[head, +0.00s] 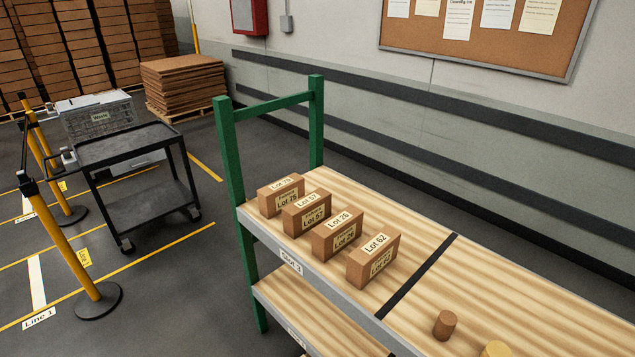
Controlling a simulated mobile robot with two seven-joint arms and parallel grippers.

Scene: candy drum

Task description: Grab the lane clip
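I cannot pick out a lane clip for certain. A yellow post with a black head (28,185) stands at the left on a round black base, beside a floor label reading Line 1 (39,318). A dark belt runs up from its head toward a second yellow post (47,155) farther back. Any small clip on these heads is too small to tell. Neither of my grippers is in view.
A green-framed shelf with a wooden top (410,232) fills the right. Several brown lot boxes (372,262), a brown cylinder (444,324) and a cut-off yellow object (495,349) are on it. A black cart (130,145) stands left. Floor between cart and shelf is clear.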

